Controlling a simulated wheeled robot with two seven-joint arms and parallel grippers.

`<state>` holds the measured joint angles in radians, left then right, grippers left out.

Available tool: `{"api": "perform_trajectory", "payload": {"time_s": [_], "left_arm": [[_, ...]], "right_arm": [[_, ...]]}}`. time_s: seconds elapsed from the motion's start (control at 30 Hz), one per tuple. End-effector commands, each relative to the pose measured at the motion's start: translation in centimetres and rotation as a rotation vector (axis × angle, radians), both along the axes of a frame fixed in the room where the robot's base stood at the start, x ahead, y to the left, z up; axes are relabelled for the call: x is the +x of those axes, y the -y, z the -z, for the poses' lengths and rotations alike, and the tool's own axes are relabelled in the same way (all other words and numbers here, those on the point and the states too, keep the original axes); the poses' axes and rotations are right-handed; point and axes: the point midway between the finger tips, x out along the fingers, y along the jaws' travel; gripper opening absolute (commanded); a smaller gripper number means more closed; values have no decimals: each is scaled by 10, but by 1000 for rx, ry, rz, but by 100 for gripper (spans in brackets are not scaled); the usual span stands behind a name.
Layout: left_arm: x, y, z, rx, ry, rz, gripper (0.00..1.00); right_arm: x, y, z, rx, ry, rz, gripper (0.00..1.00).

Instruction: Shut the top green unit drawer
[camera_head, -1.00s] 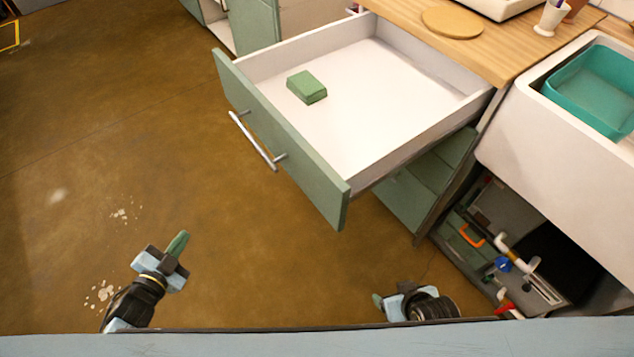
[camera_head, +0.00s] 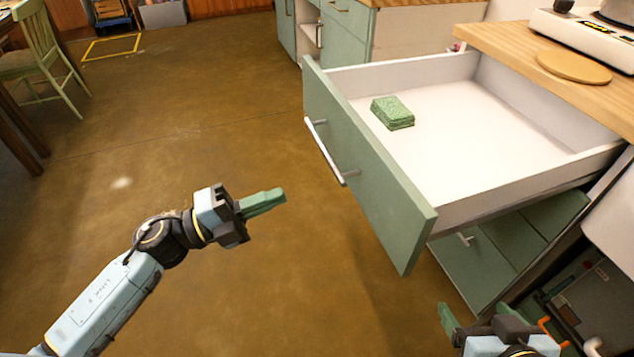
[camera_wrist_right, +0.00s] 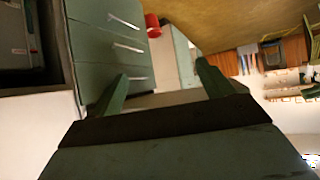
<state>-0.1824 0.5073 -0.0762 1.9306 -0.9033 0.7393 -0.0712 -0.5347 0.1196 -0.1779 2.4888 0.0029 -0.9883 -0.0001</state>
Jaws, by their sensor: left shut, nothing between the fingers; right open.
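The top green unit drawer (camera_head: 365,165) is pulled far out of the unit, with a green front, a silver bar handle (camera_head: 324,152) and white inside walls. A green block or sponge (camera_head: 392,112) lies on its white floor, near the front panel. My left gripper (camera_head: 280,197) is shut and empty, over the floor to the left of the drawer front and apart from it. My right gripper (camera_head: 480,318) is at the bottom right of the head view, below the drawer and partly cut off by the edge. In the right wrist view its fingers (camera_wrist_right: 160,82) are spread, with nothing between them.
A lower green drawer (camera_head: 475,268) shows beneath the open one. A wooden counter (camera_head: 520,55) with a round board (camera_head: 573,67) stands behind, at right. The brown floor (camera_head: 200,120) to the left of the drawer is clear. A green chair (camera_head: 45,65) stands far left.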

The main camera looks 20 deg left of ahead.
Motion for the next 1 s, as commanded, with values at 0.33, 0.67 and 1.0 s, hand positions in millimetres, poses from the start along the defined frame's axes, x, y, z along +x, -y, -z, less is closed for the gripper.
{"api": "perform_trajectory", "payload": {"time_s": [0.33,0.67,1.0], "left_arm": [[38,56,-13,-2,2,0,0],[48,71,-17,-1,-2,-1,0],[49,71,-17,-2,-2,-4,0]], "right_arm": [[22,-13,-30,58,218,-18,79],[27,-17,-43,80,299,-25,79],[27,-17,-43,79,294,-24,79]]}}
